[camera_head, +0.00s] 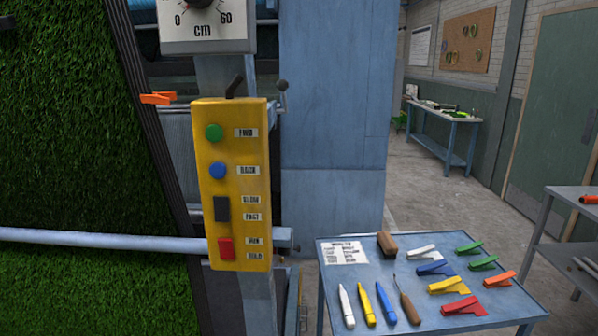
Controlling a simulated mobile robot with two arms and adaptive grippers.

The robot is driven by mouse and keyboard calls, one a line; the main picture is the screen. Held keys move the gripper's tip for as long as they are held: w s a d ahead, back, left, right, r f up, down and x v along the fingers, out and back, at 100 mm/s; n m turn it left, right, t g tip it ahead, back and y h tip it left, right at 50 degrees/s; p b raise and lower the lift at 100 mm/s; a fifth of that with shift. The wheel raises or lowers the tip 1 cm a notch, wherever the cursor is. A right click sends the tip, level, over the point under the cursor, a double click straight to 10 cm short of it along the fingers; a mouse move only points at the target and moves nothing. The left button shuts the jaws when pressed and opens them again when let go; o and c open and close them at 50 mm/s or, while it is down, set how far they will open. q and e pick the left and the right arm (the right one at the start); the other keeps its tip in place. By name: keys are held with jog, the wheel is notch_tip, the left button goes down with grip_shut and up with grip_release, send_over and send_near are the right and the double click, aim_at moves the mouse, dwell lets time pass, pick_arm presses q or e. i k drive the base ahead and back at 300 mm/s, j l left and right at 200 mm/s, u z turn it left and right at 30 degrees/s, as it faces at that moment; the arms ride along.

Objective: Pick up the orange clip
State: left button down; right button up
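One orange clip (158,98) is at the upper left, at the dark edge strip of the green turf, left of the yellow control box. I cannot tell how firmly it grips the edge. A second orange clip (500,280) lies at the right side of the blue table (338,285), beside red, yellow, blue, green and white clips. Neither of my grippers shows in the head view.
The yellow control box (234,185) hangs on a post, with a small lever on top. A pale horizontal bar (95,238) crosses the turf. Markers, a brush and an awl-like tool lie on the table. A grey shelf stands at the right; open floor lies behind.

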aim_at(501, 280)
jog(key=z, duration=1.25)
jog(key=i+l, duration=0.1)
